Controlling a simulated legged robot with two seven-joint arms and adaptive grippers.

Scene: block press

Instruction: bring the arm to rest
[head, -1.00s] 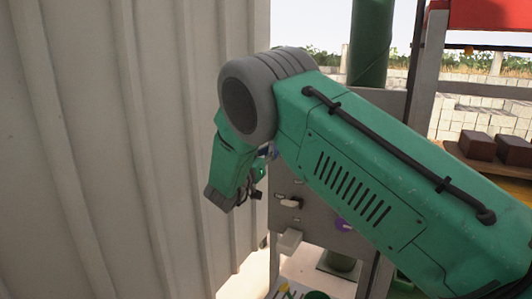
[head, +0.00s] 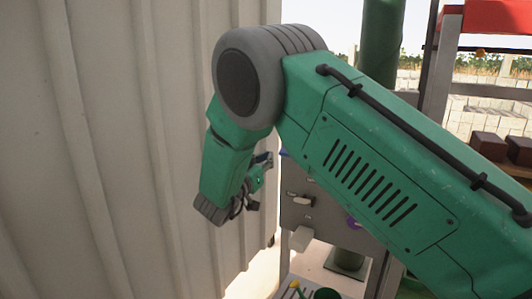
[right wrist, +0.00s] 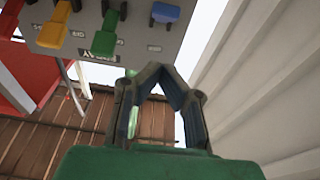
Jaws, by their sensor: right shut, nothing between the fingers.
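My right arm comes in from the right in the head view, bent at a large grey joint. Its green forearm hangs down beside the pale ribbed wall. My right gripper (head: 260,180) is small and partly hidden there, near the left edge of the grey control panel (head: 300,217). In the right wrist view my right gripper (right wrist: 158,72) has its fingertips together with nothing between them. That view shows a yellow lever (right wrist: 54,26), a green lever (right wrist: 106,34) and a blue lever (right wrist: 165,13) beyond the fingers. My left gripper is not in view.
The ribbed wall (head: 100,150) fills the left of the head view, close to my forearm. A white lever (head: 301,200) and a purple knob (head: 353,223) are on the panel. Dark brown blocks (head: 488,145) lie at the far right, under a red part (head: 490,18).

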